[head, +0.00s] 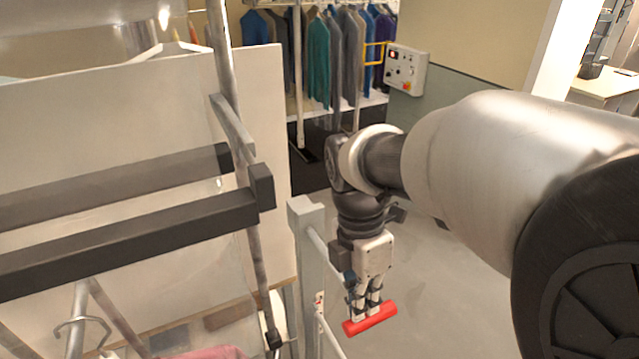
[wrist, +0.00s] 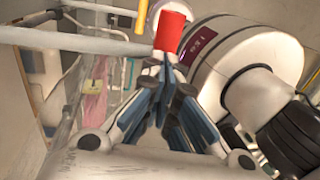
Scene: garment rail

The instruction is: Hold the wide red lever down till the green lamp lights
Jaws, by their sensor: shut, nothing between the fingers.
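The wide red lever (head: 370,319) is a short red bar low in the middle of the head view. It also shows at the top of the wrist view (wrist: 170,32), just beyond my fingertips. My gripper (head: 364,303) points down at the lever with its fingers shut and empty. The fingertips are at or very close to the lever's upper side; I cannot tell whether they touch it. The shut fingers also show in the wrist view (wrist: 163,66). I cannot make out a lit green lamp in either view.
A grey post (head: 307,245) with a rail stands close left of my gripper. Dark bars (head: 130,240) and a pale panel (head: 120,130) fill the left. A control box (head: 405,70) is on the back wall, beside hanging garments (head: 330,55). Floor right of the gripper is clear.

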